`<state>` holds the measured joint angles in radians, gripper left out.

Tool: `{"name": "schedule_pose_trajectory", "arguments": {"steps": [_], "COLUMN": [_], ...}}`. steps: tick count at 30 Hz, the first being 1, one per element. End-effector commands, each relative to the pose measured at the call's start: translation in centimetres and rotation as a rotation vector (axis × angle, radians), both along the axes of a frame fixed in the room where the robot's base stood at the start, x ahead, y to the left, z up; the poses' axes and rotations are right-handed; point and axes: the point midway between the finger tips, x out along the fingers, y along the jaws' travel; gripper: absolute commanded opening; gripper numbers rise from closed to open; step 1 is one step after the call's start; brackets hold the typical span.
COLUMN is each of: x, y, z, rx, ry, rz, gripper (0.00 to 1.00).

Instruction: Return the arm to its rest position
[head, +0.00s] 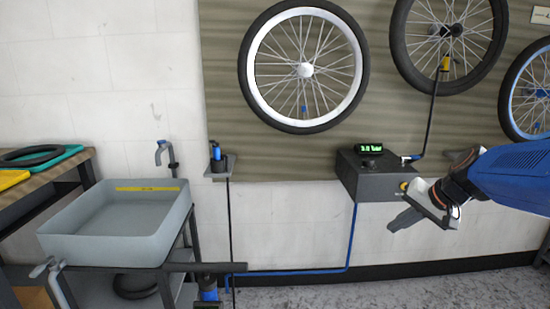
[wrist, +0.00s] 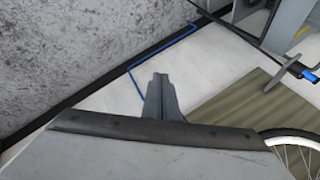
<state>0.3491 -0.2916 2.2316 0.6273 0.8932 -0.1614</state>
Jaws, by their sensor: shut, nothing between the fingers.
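My blue arm (head: 515,178) reaches in from the right edge in the head view. My gripper (head: 395,224) is at its end, in front of the wall and just below the dark box with a green display (head: 375,180). The fingers point to the lower left, are shut and hold nothing. In the wrist view my gripper (wrist: 158,80) shows as two grey fingers held together, with the pale wall and the grey floor behind them.
A grey basin (head: 110,250) stands on a dark frame at the left. A small shelf (head: 220,168) holds a blue-topped item. Wheels hang on the board, including a white-rimmed wheel (head: 262,65). A blue hose (head: 350,240) runs down from the box. Wall between basin and gripper is mostly clear.

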Motion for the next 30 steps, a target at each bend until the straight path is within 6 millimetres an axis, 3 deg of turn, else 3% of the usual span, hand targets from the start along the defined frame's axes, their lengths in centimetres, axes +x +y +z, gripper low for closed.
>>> {"name": "schedule_pose_trajectory", "arguments": {"steps": [3, 9, 18, 24, 30], "x": [-4.2, -10.9, -19.6, -22.5, -23.2], "y": [2.4, 4.7, 5.1, 4.5, 4.2], "z": [-0.4, -1.8, -4.5, -5.7, -6.1], "rx": [-0.08, -0.22, -0.433, -0.523, -0.547], "ry": [0.013, 0.034, 0.038, 0.031, 0.03], "rz": [0.078, 0.194, 0.335, 0.383, 0.393], "gripper": [0.0, 0.0, 0.0, 0.0, 0.0]}}
